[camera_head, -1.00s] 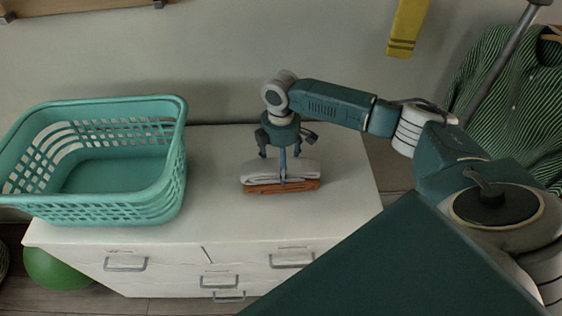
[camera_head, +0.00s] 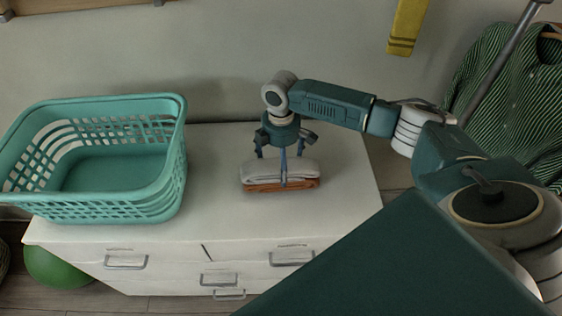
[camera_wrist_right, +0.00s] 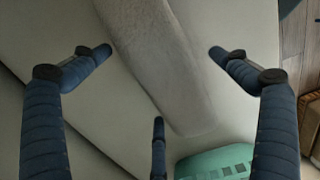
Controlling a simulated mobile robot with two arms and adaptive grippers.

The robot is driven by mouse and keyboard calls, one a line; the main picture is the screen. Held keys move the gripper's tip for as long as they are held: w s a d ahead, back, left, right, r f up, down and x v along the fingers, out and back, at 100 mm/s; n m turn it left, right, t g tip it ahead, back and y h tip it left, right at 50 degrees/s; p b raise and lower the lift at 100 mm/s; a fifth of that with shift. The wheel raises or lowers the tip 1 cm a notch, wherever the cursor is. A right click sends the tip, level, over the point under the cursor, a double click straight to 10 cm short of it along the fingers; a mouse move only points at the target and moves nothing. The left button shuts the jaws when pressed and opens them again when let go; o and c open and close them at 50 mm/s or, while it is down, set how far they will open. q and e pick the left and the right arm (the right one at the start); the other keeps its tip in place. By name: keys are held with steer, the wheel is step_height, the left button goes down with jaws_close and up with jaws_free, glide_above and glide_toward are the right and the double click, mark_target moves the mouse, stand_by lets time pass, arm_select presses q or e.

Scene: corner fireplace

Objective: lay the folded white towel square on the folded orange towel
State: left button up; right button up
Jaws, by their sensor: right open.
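The folded white towel (camera_head: 262,173) lies on top of the folded orange towel (camera_head: 302,185) on the white dresser top. The orange one shows as a band along the near side. Their edges look roughly lined up from here. My right gripper (camera_head: 282,164) is over the towels, pointing down, its fingers spread open. One finger hangs in front of the near side of the stack; I cannot tell if it touches. In the right wrist view, the open fingers (camera_wrist_right: 160,78) stand around the pale towel strip (camera_wrist_right: 152,45), with nothing clamped. My left gripper is not in view.
A teal laundry basket (camera_head: 168,190) stands on the left of the dresser (camera_head: 215,215); its corner also shows in the right wrist view (camera_wrist_right: 215,165). The dresser top is clear between basket and towels. A striped shirt (camera_head: 500,90) hangs at the right.

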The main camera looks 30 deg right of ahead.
step_height(320, 180, up, 12)
stand_by(0.4)
